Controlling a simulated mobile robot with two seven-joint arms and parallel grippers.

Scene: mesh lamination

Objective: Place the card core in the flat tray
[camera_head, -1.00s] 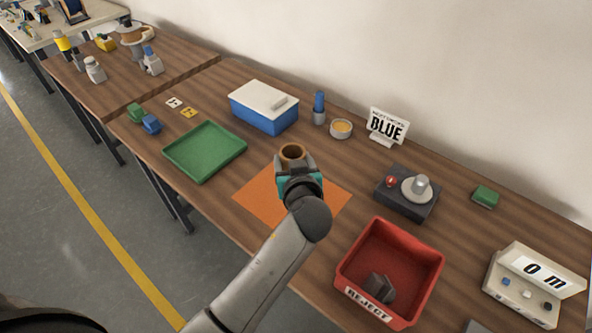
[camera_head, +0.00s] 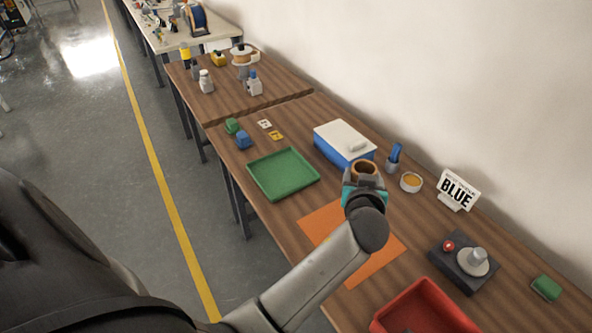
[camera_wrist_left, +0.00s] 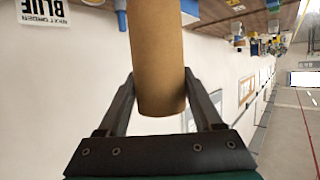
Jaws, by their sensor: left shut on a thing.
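The card core is a brown cardboard tube (camera_wrist_left: 158,60), held between the fingers of my left gripper (camera_wrist_left: 160,100). In the head view the open top of the card core (camera_head: 366,168) shows above my left gripper (camera_head: 364,182), which is shut on it. The gripper is above the table, near the far corner of the orange mat and to the right of the flat tray. The flat tray (camera_head: 283,174) is green, shallow and empty. My right gripper is not in view.
A blue box with a white lid (camera_head: 344,143) stands just behind the gripper. A cup (camera_head: 411,182), a BLUE sign (camera_head: 458,191) and a dark device (camera_head: 463,262) stand to the right. The orange mat (camera_head: 325,222) is bare. A red bin (camera_head: 425,308) is at the front.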

